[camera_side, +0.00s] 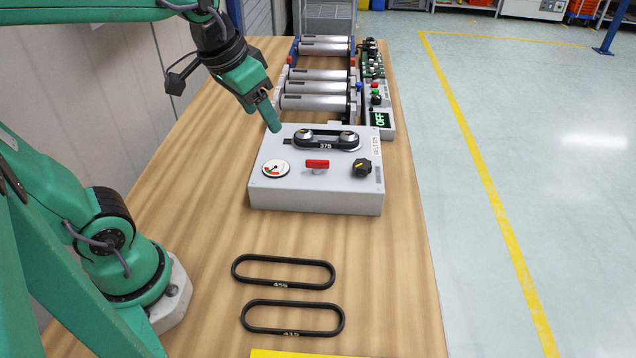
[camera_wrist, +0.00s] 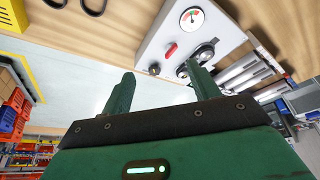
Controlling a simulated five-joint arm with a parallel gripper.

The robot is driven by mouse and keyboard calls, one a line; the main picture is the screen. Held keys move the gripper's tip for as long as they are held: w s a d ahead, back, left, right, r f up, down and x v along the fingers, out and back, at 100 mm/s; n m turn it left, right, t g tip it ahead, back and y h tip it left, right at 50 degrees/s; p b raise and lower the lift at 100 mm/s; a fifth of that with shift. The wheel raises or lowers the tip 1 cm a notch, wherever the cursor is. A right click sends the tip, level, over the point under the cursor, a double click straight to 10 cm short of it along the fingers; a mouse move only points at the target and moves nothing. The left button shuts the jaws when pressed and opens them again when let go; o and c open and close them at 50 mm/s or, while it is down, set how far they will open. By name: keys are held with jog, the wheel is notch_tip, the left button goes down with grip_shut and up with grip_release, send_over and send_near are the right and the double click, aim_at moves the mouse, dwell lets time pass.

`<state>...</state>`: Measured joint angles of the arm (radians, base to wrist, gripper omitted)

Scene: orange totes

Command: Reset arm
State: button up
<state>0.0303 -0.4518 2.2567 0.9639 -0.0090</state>
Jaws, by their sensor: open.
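My gripper (camera_side: 268,112) is green and hangs above the back left corner of a grey box in the side view. In the wrist view its two fingers (camera_wrist: 160,88) stand apart with nothing between them. The grey box (camera_side: 318,205) has a dial gauge (camera_side: 276,168), a red handle (camera_side: 317,165) and a black knob (camera_side: 361,168). A black belt marked 375 (camera_side: 326,146) lies around two pulleys on its top. The box also shows in the wrist view (camera_wrist: 165,42).
Two loose black belts, marked 455 (camera_side: 283,285) and 415 (camera_side: 292,331), lie on the wooden table (camera_side: 390,270) in front. A roller unit (camera_side: 317,88) with a panel reading OFF (camera_side: 380,119) stands behind the box. A yellow item (camera_side: 310,353) is at the front edge.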

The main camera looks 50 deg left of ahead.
jog(key=s+f+t, duration=0.1)
jog(key=s+f, duration=0.1)
jog(key=s, duration=0.4)
jog(key=shift+s+a, duration=0.2)
jog(key=shift+a, duration=0.25)
jog(key=shift+f, duration=0.1)
dwell(1.3)
